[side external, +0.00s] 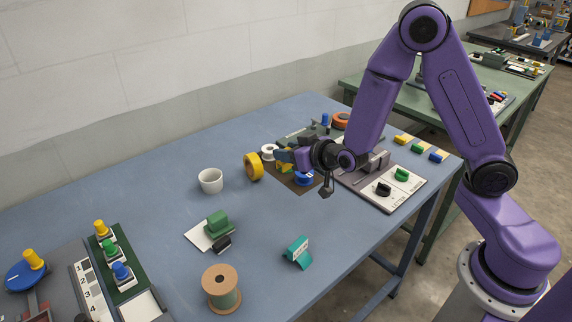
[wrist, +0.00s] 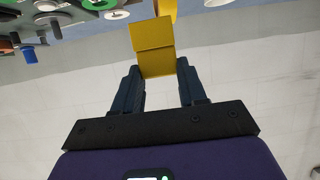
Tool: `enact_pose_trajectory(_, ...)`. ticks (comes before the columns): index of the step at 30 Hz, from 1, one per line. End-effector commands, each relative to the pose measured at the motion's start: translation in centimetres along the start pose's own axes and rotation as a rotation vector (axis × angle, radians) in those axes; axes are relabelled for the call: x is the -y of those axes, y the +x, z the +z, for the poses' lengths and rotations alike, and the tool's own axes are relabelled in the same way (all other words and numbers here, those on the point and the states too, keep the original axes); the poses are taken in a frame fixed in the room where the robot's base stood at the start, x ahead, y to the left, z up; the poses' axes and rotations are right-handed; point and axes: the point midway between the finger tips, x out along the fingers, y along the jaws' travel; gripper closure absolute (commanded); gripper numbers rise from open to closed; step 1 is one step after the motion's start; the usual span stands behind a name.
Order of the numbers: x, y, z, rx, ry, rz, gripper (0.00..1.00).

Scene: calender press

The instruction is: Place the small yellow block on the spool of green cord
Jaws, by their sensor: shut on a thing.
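My gripper (side external: 284,157) is at the far middle of the blue table, well away from the spool. In the wrist view its dark fingers (wrist: 157,80) are shut on the small yellow block (wrist: 152,46), which sticks out past the fingertips. In the side view the block is small and partly lost among the fingers and the things around them. The spool of green cord (side external: 222,297) stands upright at the near edge of the table, with tan flanges and a hole in its top. I cannot make it out in the wrist view.
A white cup (side external: 210,181) and a yellow tape roll (side external: 253,167) stand left of my gripper. A green block (side external: 217,222) on a white card and a teal wedge-shaped thing (side external: 298,252) lie between gripper and spool. Bare table surrounds the spool.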

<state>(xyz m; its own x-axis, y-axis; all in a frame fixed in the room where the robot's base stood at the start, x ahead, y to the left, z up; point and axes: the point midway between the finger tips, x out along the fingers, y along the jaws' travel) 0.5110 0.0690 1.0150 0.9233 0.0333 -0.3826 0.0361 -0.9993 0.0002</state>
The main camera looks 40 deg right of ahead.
Motion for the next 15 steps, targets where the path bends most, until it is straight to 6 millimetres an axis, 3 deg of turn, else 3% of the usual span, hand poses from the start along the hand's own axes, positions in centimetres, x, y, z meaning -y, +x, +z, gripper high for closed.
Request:
enact_pose_trajectory(5, 0.2, -0.3, -0.6, -0.001, -0.001, -0.004, 0.87)
enact_pose_trajectory(8, 1.3, -1.0, -0.9, -0.004, -0.014, -0.026, 0.87)
enact_pose_trajectory(11, 3.5, -2.4, -1.4, -0.011, -0.037, -0.069, 0.87)
enact_pose_trajectory(15, 7.8, -5.8, -2.3, -0.023, -0.085, -0.163, 0.87)
